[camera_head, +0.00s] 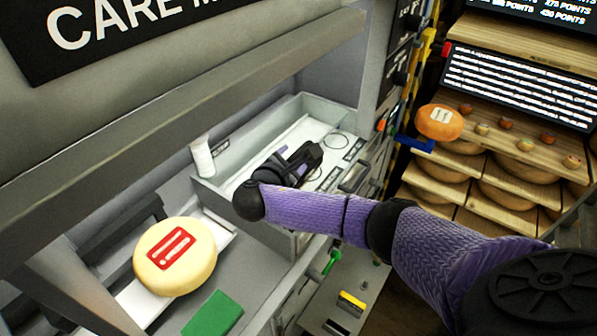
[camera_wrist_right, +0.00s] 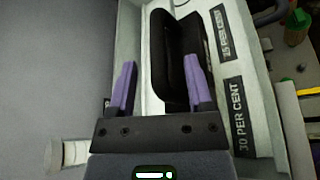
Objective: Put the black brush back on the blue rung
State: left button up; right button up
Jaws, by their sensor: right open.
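The black brush (camera_head: 313,154) appears to lie in a grey tray (camera_head: 296,98) on the counter, partly hidden by my gripper in the head view. In the right wrist view the black brush (camera_wrist_right: 188,40) lies lengthwise, reaching back between the fingers. My right gripper (camera_head: 288,167) is over the tray. Its purple fingers (camera_wrist_right: 160,66) are apart, one on each side of the brush's near part; whether they touch it I cannot tell. A blue rung (camera_head: 414,143) sticks out to the right of the cabinet in the head view. My left gripper is not in view.
A pale yellow cheese wheel (camera_head: 175,257) with a red label and a green block (camera_head: 213,314) are at the lower left. A white cylinder (camera_head: 203,158) stands at the tray's left. An orange cheese (camera_head: 440,122) is near the shelves (camera_head: 500,145). An overhang crosses above the counter.

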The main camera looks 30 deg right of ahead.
jog(key=shift+x, duration=0.95)
jog(key=shift+s+a, duration=0.15)
jog(key=shift+c, duration=0.4)
grip_shut()
